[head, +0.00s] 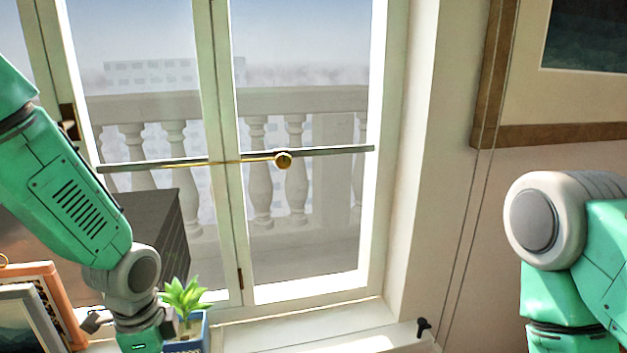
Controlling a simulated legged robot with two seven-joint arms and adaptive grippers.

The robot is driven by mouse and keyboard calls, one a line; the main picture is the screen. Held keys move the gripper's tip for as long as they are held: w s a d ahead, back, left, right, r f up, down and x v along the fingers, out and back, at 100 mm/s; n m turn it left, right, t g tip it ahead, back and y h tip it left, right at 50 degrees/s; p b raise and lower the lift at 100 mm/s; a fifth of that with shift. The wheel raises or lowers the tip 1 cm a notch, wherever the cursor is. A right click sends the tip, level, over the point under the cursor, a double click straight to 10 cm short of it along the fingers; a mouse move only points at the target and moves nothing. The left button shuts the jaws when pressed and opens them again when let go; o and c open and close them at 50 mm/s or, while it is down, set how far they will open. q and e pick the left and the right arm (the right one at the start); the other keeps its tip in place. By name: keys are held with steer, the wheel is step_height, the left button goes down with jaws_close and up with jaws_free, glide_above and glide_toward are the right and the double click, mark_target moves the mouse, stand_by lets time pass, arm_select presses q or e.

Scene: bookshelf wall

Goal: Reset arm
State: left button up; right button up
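My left arm (65,190) comes in from the left and bends down at a grey joint near the bottom left. Its gripper lies below the picture's lower edge and does not show. My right arm (575,255) is at the right edge, bent downward at a white and grey joint. Its gripper is also out of the picture. No object is seen in either hand.
A green plant (184,296) in a blue pot (190,335) sits close beside my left forearm. Picture frames (40,300) lean at lower left. A framed picture (490,90) hangs upper right.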

arm_select(q)
steer(key=s+a+f+n, duration=0.1)
steer(key=s+f+n, duration=0.6)
steer(key=s+f, duration=0.2)
steer(key=s+a+f+n, duration=0.2)
steer(key=s+f+n, duration=0.5)
steer(key=s, duration=0.6)
step_height(320, 180, down, 2)
steer(key=shift+a+f, duration=0.1)
steer(key=shift+a, duration=0.15)
